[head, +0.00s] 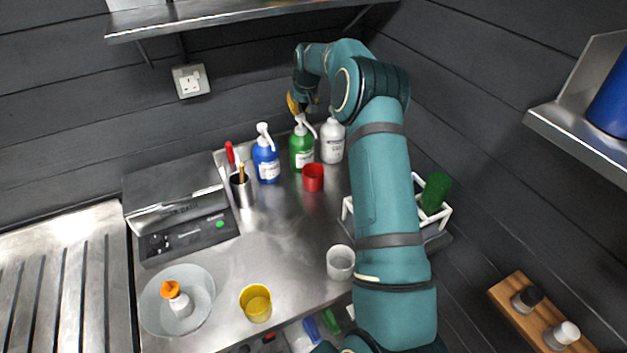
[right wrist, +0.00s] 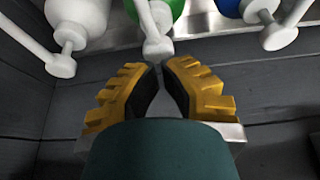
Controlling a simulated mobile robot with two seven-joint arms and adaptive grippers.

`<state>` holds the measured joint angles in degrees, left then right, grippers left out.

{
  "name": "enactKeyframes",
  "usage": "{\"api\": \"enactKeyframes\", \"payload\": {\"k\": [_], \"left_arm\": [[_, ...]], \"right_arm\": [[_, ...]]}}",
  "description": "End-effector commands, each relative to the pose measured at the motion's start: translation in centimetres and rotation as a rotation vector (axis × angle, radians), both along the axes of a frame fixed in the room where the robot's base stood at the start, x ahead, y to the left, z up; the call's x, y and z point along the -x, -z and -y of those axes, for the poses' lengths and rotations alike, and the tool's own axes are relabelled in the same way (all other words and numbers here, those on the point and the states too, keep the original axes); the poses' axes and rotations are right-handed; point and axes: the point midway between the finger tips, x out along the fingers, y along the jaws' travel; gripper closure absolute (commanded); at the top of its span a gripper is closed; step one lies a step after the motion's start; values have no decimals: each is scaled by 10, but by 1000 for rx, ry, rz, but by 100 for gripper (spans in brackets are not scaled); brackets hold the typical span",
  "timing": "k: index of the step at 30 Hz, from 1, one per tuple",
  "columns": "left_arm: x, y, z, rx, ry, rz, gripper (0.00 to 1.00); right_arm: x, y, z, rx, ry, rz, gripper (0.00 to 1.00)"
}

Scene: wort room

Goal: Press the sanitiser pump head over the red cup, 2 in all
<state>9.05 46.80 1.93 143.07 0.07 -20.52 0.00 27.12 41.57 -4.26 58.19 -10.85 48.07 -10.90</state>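A green pump bottle (head: 301,150) with a white pump head (head: 303,121) stands at the back of the steel bench. The red cup (head: 313,177) stands upright just in front of it. My right gripper (head: 297,104) is just above the green bottle's pump head. In the right wrist view its yellow fingers (right wrist: 160,68) are drawn together with nothing between them. The white pump head (right wrist: 157,48) shows just beyond the fingertips; whether they touch it I cannot tell. The bottle labels are too small to read. My left gripper is not in view.
A blue pump bottle (head: 266,162) and a white one (head: 332,142) flank the green bottle closely. A utensil pot (head: 242,188) and a scale (head: 185,220) stand left. A yellow cup (head: 256,303), a whitish cup (head: 340,262) and a clear bowl (head: 204,302) stand nearer. The bench middle is clear.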

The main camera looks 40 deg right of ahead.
Motion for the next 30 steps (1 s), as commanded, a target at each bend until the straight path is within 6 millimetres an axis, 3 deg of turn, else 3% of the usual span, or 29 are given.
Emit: {"api": "enactKeyframes", "payload": {"k": [30], "left_arm": [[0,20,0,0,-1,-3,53]], "right_arm": [[1,35,0,-1,0,-3,100]]}}
